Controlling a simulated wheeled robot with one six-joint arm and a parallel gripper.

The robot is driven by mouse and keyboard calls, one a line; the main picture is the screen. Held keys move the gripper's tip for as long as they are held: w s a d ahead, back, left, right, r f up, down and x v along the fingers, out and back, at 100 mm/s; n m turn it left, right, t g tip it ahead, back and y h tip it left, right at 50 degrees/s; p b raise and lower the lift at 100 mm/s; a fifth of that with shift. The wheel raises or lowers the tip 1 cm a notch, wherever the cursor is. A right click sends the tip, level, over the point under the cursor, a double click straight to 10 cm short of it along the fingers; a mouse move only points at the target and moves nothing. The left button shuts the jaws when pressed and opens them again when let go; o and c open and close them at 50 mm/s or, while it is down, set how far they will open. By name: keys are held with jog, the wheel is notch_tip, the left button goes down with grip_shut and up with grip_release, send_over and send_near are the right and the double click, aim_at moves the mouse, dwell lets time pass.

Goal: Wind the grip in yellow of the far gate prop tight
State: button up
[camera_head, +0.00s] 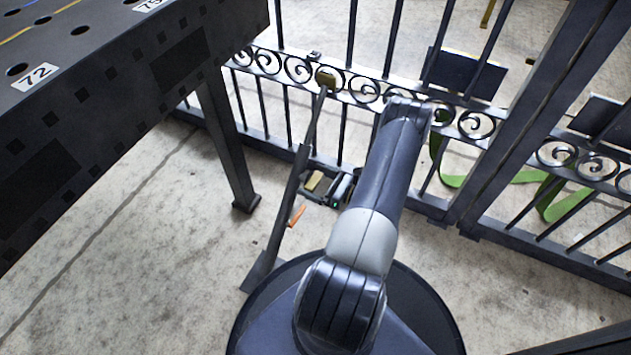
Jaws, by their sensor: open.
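A dark gate prop (305,160) leans from the scrollwork of the black gate (345,85) down to a flat foot on the concrete floor. Its upper end meets the gate at a small olive-yellow pad (325,78). A thin orange piece (297,215) sticks out beside the lower part of the prop. I cannot tell a clearly yellow grip on it. My arm rises to the right of the prop and bends over near the gate.
A dark table with holes and number labels (60,120) stands at the left, one leg (228,150) near the gate. A thick post (535,120) and green strap (450,180) are at the right. Floor at lower left is clear.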

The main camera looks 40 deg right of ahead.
jog(key=shift+c, duration=0.3)
jog(key=c, duration=0.9)
jog(key=shift+a+n+b, duration=0.1)
jog(key=shift+n+b, duration=0.3)
jog(key=shift+n, duration=0.4)
jog(key=shift+c, duration=0.2)
jog(key=o, duration=1)
jog(key=p+v, duration=0.2)
jog(key=v, duration=0.8)
jog(key=shift+s+p, duration=0.35)
jog(key=shift+s, duration=0.05)
